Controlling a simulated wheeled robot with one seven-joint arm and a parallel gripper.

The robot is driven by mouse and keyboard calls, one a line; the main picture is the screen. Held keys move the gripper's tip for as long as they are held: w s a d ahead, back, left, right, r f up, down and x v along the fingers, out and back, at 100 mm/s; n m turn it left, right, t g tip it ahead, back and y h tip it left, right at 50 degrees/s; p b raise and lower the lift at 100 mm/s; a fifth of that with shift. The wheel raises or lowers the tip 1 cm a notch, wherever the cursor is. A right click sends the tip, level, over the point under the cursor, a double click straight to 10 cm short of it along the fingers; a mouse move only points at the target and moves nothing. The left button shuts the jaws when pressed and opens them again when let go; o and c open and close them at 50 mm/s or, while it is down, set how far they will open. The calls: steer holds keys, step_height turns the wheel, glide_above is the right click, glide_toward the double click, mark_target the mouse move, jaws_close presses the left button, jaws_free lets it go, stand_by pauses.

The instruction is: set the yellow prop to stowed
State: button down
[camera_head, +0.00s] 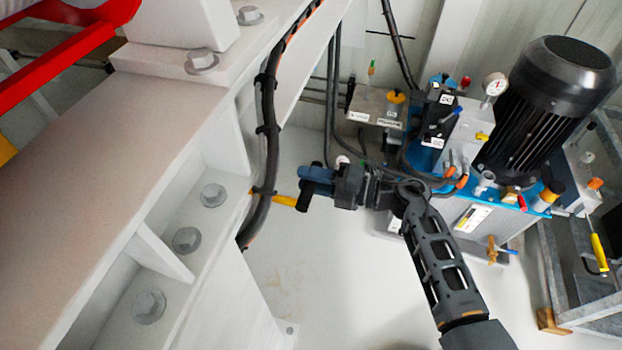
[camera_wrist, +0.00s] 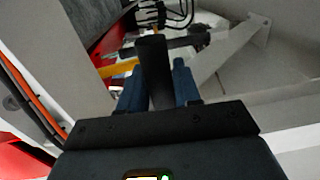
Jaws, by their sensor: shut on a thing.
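The yellow prop (camera_head: 286,201) shows as a short yellow bar left of my gripper, coming out from behind the black cable hose along the white frame. Its far part is hidden by the hose and frame. A dark cylindrical grip (camera_head: 303,197) stands at its right end. My gripper (camera_head: 315,178), with blue fingers, is shut on this grip. In the wrist view the black grip (camera_wrist: 153,65) rises between the two blue fingers, and the yellow bar (camera_wrist: 119,69) runs off to the left behind it.
The heavy white frame (camera_head: 150,150) with bolts and ribs fills the left. A black cable hose (camera_head: 268,130) runs down it close to my gripper. A blue pump unit with a black motor (camera_head: 545,110) stands at the right. The pale floor (camera_head: 330,270) below is clear.

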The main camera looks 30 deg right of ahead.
steer(key=w+a+f+b, duration=0.1)
steer(key=f+b, duration=0.9)
steer(key=w+a+f+t+y+b, duration=0.1)
steer(key=w+a+f+b, duration=0.1)
steer(key=f+b, duration=0.8)
steer(key=shift+w+a+f+t+y, duration=0.3)
steer(key=shift+f, duration=0.45)
steer(key=shift+a+f, duration=0.1)
steer(key=shift+f, duration=0.1)
steer(key=c, duration=0.9)
jaws_free()
steer(key=shift+c, duration=0.2)
steer(key=shift+r, duration=0.1)
